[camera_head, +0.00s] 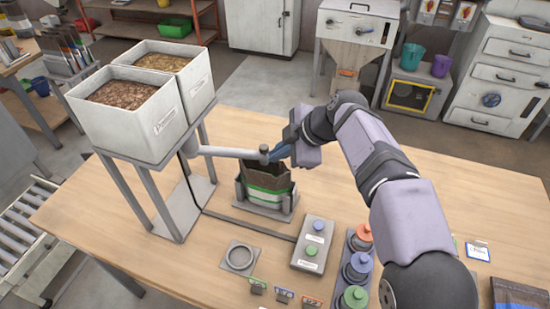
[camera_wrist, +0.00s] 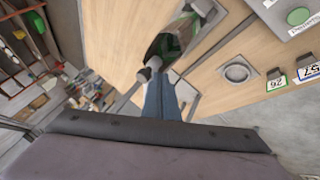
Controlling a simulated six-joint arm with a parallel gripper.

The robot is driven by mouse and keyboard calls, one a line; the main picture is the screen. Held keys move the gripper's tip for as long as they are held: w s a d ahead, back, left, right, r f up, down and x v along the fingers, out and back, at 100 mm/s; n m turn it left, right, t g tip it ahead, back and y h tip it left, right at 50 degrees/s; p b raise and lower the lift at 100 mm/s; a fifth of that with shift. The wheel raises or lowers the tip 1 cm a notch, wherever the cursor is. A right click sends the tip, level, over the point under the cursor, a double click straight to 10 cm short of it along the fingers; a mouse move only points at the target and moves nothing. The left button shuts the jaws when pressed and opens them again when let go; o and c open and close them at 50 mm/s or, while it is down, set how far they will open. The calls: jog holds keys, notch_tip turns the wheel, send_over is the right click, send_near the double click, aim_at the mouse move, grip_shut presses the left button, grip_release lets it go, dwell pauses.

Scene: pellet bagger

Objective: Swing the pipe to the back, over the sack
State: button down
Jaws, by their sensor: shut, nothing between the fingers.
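The grey pipe (camera_head: 228,152) runs right from the hopper stand, and its knobbed end (camera_head: 264,151) lies over the sack in the head view. The brown sack with a green and white band (camera_head: 265,187) stands open in a grey holder (camera_head: 240,203) on the table. It also shows in the wrist view (camera_wrist: 172,45), partly cut by the pipe end (camera_wrist: 150,70). My gripper (camera_head: 279,153) is shut and empty, with its blue fingers right beside the pipe's end knob. I cannot tell whether they touch it. The fingertips also show in the wrist view (camera_wrist: 159,80).
Two white bins of pellets (camera_head: 125,105) stand on a frame at the left. The table's right side is mostly clear.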

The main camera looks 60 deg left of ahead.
jog(key=d+f+b+v, duration=0.1)
jog(key=b+v, duration=0.3)
jog(key=v, duration=0.7)
jog(key=shift+w, duration=0.25)
jog(key=shift+d+r, duration=0.1)
jog(key=shift+r, duration=0.05)
